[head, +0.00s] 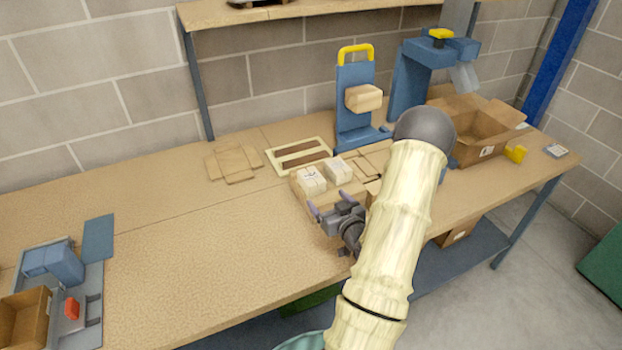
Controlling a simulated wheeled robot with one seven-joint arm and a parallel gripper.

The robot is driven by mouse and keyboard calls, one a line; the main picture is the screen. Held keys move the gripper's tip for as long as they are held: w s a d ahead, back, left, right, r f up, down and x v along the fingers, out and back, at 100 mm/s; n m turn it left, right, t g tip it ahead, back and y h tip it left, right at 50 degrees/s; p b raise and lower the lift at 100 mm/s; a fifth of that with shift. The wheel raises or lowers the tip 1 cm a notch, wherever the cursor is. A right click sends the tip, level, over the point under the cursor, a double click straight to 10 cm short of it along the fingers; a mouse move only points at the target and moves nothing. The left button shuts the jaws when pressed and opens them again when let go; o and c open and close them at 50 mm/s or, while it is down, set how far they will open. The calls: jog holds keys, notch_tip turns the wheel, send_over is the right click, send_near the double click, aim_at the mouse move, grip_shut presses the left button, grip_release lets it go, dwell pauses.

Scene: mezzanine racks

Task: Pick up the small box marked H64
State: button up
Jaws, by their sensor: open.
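Two small light boxes stand side by side near the middle of the workbench, a left one (312,181) with dark marks on it and a right one (339,171). The marks are too small to read, so I cannot tell which is H64. My gripper (329,204) is open, with its purple-tipped fingers just in front of the left box and a brown carton surface. I see nothing between the fingers. I cannot tell whether they touch anything. My arm hides part of the bench to the right of the gripper.
A blue stand (355,110) with a yellow handle holds a tan block behind the boxes. An open carton (480,130) stands at right. A flattened carton (233,163) lies behind left. A blue-grey device (55,265) sits at far left. The left-middle of the workbench (190,250) is clear.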

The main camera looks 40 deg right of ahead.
aim_at(312, 177)
jog(key=p+x, duration=0.2)
jog(key=x, duration=0.4)
jog(key=shift+w+d, duration=0.15)
jog(key=shift+w, duration=0.15)
jog(key=shift+w+f, duration=0.1)
jog(key=shift+w, duration=0.2)
jog(key=shift+w, duration=0.1)
jog(key=p+x, duration=0.2)
jog(key=x, duration=0.1)
jog(key=p+x, duration=0.1)
jog(key=shift+w+d, duration=0.25)
jog(key=shift+d, duration=0.1)
jog(key=shift+w, duration=0.25)
jog(key=c, duration=1.1)
